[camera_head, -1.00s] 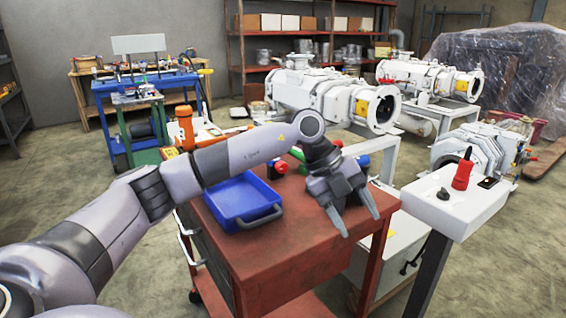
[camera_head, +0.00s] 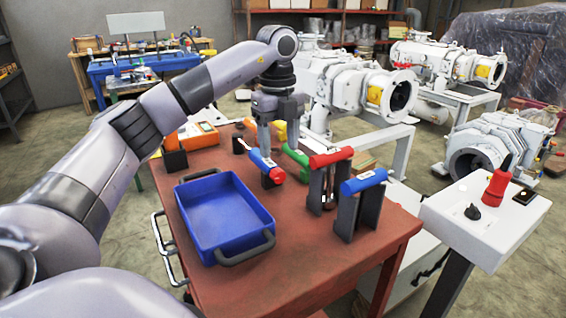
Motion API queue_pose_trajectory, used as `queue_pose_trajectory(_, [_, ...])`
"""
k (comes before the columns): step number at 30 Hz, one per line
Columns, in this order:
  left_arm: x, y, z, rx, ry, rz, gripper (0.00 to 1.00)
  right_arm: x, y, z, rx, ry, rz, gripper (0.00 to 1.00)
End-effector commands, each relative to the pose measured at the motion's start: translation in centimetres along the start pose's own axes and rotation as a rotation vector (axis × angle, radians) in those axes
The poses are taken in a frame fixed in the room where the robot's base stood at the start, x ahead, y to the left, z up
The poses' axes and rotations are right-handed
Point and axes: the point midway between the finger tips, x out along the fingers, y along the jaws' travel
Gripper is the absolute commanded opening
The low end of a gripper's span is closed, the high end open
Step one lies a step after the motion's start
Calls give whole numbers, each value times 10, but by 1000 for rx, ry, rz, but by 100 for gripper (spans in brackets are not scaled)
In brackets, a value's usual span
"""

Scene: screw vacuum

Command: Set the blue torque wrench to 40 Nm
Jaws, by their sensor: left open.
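Several coloured tool handles stand in dark holders on the red table. One blue handle with a red end (camera_head: 261,163) is below my left gripper. Another blue handle (camera_head: 363,181) sits at the right, over a dark holder. I cannot tell which of them is the blue torque wrench, and no scale is readable. My left gripper (camera_head: 279,146) points down and is open. Its fingertips are close to the blue handle with the red end; I cannot tell whether they touch it. My right gripper is not in view.
A red handle (camera_head: 331,157) and a green handle (camera_head: 296,154) stand close by. An empty blue tray (camera_head: 222,216) lies on the red table (camera_head: 300,265), whose front part is clear. A white control box (camera_head: 474,222) with a red knob stands at the right.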

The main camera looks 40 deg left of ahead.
Motion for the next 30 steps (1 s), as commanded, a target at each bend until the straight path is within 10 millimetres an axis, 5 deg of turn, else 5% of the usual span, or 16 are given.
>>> queue_pose_trajectory(15, [66,1,0,1,1,3,59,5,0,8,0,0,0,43])
queue_pose_trajectory(26, [71,0,0,1,1,0,59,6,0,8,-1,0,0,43])
queue_pose_trajectory(30, [71,0,0,1,1,0,14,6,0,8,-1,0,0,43])
